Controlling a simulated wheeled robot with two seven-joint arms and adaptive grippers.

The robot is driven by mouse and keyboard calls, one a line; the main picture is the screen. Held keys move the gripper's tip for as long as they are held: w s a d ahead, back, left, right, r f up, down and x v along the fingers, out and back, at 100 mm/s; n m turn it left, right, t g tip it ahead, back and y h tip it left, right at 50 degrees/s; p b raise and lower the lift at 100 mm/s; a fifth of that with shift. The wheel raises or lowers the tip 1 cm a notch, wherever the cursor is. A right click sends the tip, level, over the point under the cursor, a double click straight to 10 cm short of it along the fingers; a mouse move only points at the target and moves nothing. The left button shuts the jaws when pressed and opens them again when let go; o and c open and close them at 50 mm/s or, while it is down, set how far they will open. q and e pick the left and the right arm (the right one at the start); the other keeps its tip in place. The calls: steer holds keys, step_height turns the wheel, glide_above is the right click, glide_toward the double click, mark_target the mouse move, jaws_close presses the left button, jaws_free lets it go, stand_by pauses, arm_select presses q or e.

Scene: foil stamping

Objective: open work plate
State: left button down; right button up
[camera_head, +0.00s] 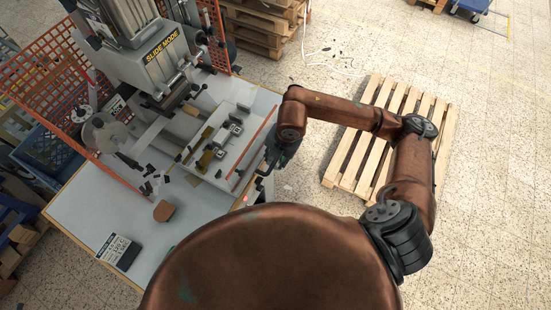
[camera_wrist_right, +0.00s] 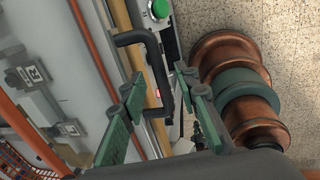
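The work plate (camera_head: 243,125) is a pale plate on the stamping machine's table, carrying brass and metal fixtures and an orange rod along its right side. In the right wrist view, part of the pale plate (camera_wrist_right: 70,30) fills the left side. A black bent handle (camera_wrist_right: 158,62) stands at its edge, beside a green button (camera_wrist_right: 159,9). My right gripper (camera_head: 271,164) is at the plate's right edge. In the wrist view its green fingers (camera_wrist_right: 160,82) are apart, with the handle between them; I cannot tell whether either finger touches it. My left gripper is not in view.
The stamping machine (camera_head: 120,50) marked SLIDE MODE stands behind the plate. Orange mesh guards (camera_head: 40,60) flank it. A calculator-like device (camera_head: 118,252) and a brown block (camera_head: 164,210) lie on the table. A wooden pallet (camera_head: 345,165) lies on the floor at right.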

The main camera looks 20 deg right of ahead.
step_height(320, 180, up, 12)
steer(key=s+d, duration=0.1)
steer(key=shift+s+d, duration=0.2)
steer(key=shift+s, duration=0.15)
steer(key=shift+f, duration=0.1)
stand_by(0.5)
